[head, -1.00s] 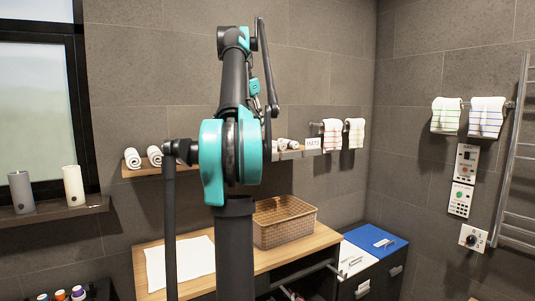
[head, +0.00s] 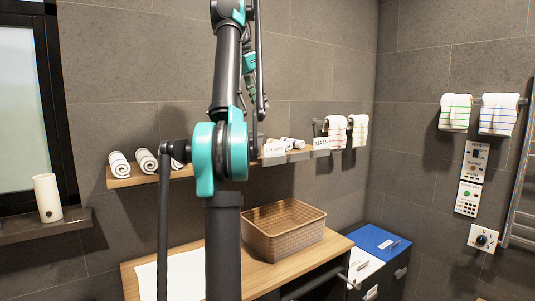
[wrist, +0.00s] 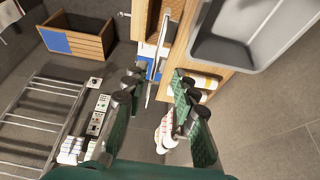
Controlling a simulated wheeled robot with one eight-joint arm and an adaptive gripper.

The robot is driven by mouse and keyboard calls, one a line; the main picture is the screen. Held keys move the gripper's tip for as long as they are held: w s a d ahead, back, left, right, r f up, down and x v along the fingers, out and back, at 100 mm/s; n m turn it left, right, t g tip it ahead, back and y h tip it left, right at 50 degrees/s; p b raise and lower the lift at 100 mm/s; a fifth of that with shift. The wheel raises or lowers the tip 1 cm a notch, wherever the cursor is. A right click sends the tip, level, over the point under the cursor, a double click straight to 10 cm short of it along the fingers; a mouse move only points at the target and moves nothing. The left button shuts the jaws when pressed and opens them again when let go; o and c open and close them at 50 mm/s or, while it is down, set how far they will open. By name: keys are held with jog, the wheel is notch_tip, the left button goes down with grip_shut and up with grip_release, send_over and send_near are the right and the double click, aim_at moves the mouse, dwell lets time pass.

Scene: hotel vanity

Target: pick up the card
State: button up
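I cannot tell which is the task's card. My gripper (wrist: 158,88) shows in the wrist view with its dark green fingers spread wide. A thin pale strip (wrist: 151,92) shows between the fingers; I cannot tell what it is or whether it is nearer or beyond them. Nothing is visibly held. The gripper is out of the head view, above its top edge.
The wall shelf (head: 122,183) carries rolled towels (head: 146,161). Below it, a woven basket (head: 283,232) stands on the wooden counter (head: 262,277). Striped towels (head: 337,131) hang right of the shelf. In the wrist view a grey basin (wrist: 235,35) lies at upper right.

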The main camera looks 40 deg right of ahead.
aim_at(275, 146)
jog(key=x, duration=1.7)
jog(key=shift+f, duration=0.2)
jog(key=shift+w, duration=0.1)
grip_shut()
